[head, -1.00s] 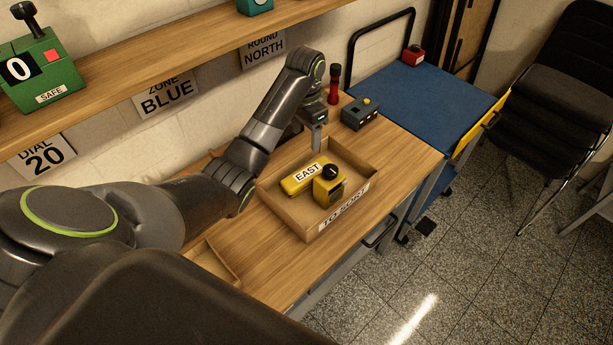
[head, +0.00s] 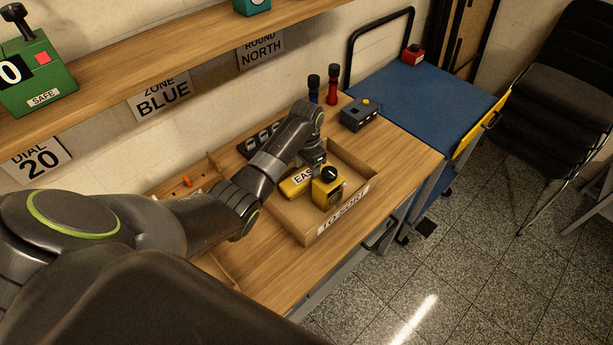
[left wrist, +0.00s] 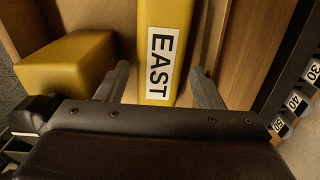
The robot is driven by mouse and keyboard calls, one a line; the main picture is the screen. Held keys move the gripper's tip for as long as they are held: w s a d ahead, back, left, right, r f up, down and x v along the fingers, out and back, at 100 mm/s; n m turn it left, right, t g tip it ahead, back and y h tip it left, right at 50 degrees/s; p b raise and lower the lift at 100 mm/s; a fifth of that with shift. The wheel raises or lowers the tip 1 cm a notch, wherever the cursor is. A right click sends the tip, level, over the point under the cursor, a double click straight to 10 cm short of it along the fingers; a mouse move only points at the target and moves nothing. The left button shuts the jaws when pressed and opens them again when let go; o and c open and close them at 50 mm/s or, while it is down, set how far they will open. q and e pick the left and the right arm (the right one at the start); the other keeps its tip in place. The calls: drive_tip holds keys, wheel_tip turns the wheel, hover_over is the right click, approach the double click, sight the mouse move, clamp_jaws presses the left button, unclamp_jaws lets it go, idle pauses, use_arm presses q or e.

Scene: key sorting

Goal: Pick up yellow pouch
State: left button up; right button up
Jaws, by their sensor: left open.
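The yellow pouch (head: 293,186), labelled EAST, lies in the TO SORT tray (head: 309,231). My left gripper (head: 316,168) is low over the tray at the pouch, and its arm hides part of the label in the head view. In the left wrist view the pouch (left wrist: 166,25) runs between the two open fingers of the left gripper (left wrist: 164,88), with one finger on each side. I cannot tell whether the fingers touch it. My right gripper is not in view.
A yellow block with a black knob (head: 327,188) stands in the tray close beside the pouch; it also shows left of the fingers in the wrist view (left wrist: 65,72). A grey box (head: 359,114) and a red torch (head: 332,85) stand behind the tray.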

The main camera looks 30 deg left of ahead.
use_arm(q)
drive_tip(key=shift+f, duration=1)
drive_tip(key=c, duration=0.9)
drive_tip(key=shift+r, duration=0.15)
